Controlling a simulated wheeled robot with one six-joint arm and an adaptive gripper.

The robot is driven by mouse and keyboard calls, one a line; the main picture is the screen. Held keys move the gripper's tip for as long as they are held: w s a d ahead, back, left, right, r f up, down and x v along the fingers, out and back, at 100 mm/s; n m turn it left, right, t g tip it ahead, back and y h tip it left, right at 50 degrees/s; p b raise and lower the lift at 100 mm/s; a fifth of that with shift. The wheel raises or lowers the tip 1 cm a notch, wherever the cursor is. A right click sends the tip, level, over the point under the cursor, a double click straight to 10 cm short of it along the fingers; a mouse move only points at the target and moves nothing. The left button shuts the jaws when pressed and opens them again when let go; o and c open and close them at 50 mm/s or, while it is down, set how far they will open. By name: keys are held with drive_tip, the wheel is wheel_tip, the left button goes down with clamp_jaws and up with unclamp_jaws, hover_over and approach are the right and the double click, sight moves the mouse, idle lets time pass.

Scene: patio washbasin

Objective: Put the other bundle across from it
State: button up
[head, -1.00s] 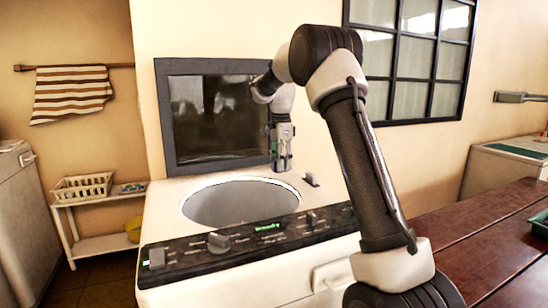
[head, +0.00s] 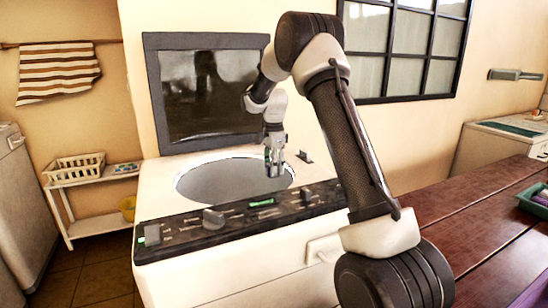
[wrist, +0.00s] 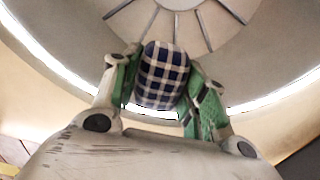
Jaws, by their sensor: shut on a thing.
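My gripper (head: 274,170) is over the right part of the open drum (head: 205,183) of a white top-loading washer (head: 165,215). In the wrist view my gripper (wrist: 160,95) is shut on a dark blue and white checked cloth bundle (wrist: 163,72), held between its green finger pads. Below the bundle the pale drum (wrist: 85,40) shows, with radial ribs around a hub. No other bundle shows in the visible part of the drum; the rest is hidden by my gripper or out of frame.
The washer's dark lid (head: 205,95) stands open behind the drum. A control panel (head: 235,220) with knobs runs along its front. A wooden table (head: 470,215) at the right holds a green tray (head: 530,205) with purple things. A white shelf (head: 90,180) with a basket (head: 75,168) stands left.

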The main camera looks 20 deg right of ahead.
wheel_tip(320, 180, down, 19)
drive_tip(key=shift+f, duration=0.1)
idle(0.8)
drive_tip(key=o, duration=1.3)
drive_tip(key=shift+c, duration=0.2)
